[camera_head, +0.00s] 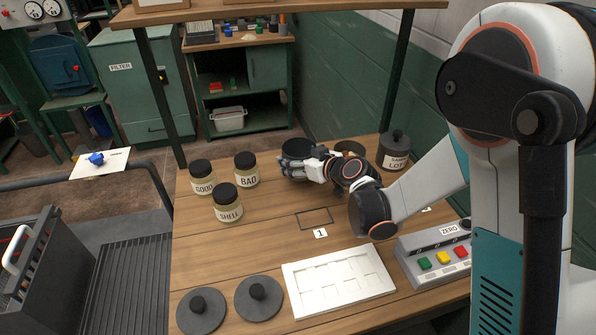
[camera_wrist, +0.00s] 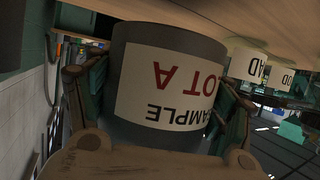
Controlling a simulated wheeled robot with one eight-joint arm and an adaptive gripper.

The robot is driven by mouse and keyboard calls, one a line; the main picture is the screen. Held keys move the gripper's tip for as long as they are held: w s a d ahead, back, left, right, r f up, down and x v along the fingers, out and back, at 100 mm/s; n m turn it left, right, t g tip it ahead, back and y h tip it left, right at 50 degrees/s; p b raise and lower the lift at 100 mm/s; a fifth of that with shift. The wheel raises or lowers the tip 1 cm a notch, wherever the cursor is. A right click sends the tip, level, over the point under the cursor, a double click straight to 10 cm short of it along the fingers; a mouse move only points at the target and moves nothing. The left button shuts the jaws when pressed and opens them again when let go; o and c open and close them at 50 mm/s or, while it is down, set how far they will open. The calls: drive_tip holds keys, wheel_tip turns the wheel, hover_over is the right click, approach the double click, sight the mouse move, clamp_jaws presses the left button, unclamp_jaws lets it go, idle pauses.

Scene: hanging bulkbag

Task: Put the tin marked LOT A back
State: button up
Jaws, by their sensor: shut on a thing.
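The tin marked SAMPLE LOT A (camera_wrist: 170,85) fills the middle of the wrist view, its label upside down there. My gripper (camera_wrist: 160,108) has a finger on each side of it and is shut on it. In the head view the dark, lidless tin (camera_head: 295,150) is at the far side of the bench, partly covered by my gripper (camera_head: 308,167). I cannot tell whether its base touches the bench. A square outline (camera_head: 314,218) with a card marked 1 (camera_head: 320,234) is on the bench nearer the front.
Jars marked GOOD (camera_head: 203,178), BAD (camera_head: 246,170) and SHELL (camera_head: 227,205) stand left of the tin. An open tin (camera_head: 350,147) and a lidded LOT tin (camera_head: 395,152) stand right. Two lids (camera_head: 201,318) (camera_head: 258,302), a white tray (camera_head: 340,283) and a button box (camera_head: 440,255) occupy the front.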

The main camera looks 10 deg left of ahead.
wheel_tip(320, 180, down, 4)
drive_tip(key=shift+r+b, duration=0.1)
drive_tip(key=shift+b, duration=0.6)
drive_tip(key=o, duration=1.2)
drive_tip(key=shift+s+d+r, duration=0.1)
drive_tip(key=shift+d, duration=0.05)
drive_tip(key=p+v, duration=0.3)
drive_tip(key=v, duration=0.8)
drive_tip(key=shift+s+d+r, duration=0.1)
drive_tip(key=shift+s+d, duration=0.1)
drive_tip(key=shift+d, duration=0.05)
